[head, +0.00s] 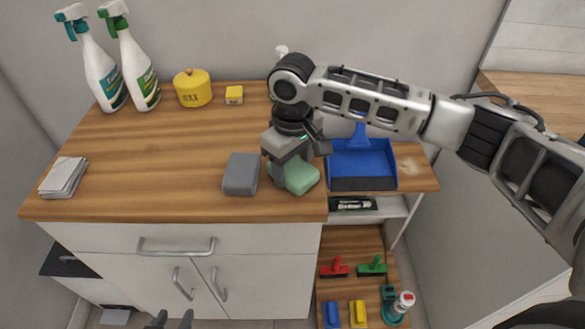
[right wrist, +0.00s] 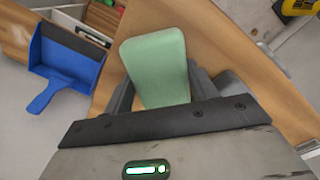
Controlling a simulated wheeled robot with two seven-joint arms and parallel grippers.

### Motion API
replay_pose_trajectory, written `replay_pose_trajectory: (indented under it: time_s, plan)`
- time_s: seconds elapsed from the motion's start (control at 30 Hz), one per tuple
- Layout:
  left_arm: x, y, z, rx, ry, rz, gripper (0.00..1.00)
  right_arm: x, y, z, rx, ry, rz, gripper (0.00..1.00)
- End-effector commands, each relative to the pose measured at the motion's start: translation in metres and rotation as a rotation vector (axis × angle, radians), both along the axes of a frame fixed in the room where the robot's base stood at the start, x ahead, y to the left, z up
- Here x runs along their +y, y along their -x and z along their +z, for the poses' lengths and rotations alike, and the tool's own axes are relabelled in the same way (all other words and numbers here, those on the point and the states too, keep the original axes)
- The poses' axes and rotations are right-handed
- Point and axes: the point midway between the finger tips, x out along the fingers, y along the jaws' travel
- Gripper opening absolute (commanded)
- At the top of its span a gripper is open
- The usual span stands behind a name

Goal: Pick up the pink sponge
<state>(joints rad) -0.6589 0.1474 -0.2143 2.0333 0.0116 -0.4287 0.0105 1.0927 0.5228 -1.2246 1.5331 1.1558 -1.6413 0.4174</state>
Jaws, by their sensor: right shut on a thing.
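I see no pink sponge in either view. A light green sponge (head: 300,179) is at the counter's front right, and it also shows in the right wrist view (right wrist: 155,62). My right gripper (head: 290,165) comes down from above and is shut on this green sponge, with a finger on each side of it. I cannot tell if the sponge touches the counter. A grey sponge (head: 241,174) lies just left of it on the counter. My left gripper (head: 170,321) shows only its fingertips at the bottom edge, apart and empty, low in front of the cabinet.
The wooden counter (head: 165,165) is clear in the middle. Spray bottles (head: 103,75), a yellow wax tin (head: 193,88) and a small yellow box (head: 234,95) stand at the back. Folded cloths (head: 64,177) lie at left. A blue dustpan (head: 362,165) is right; brushes (head: 334,268) sit below.

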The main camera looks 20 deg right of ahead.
Motion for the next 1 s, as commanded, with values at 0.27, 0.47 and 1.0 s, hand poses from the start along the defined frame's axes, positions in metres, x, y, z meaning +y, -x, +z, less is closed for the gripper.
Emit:
replay_pose_trajectory:
  time_s: [0.27,0.47,1.0]
  plan:
    - [0.0,0.004,-0.004,0.011,0.0,0.001,0.36,0.0,-0.001,0.013,-0.003,-0.001,0.0,0.33]
    - [0.0,0.004,-0.004,0.012,0.0,0.001,0.36,-0.006,0.008,0.044,-0.002,-0.002,0.0,0.33]
    - [-0.001,-0.001,0.0,-0.005,0.003,0.0,0.36,-0.064,0.104,0.122,-0.002,0.001,-0.001,0.33]
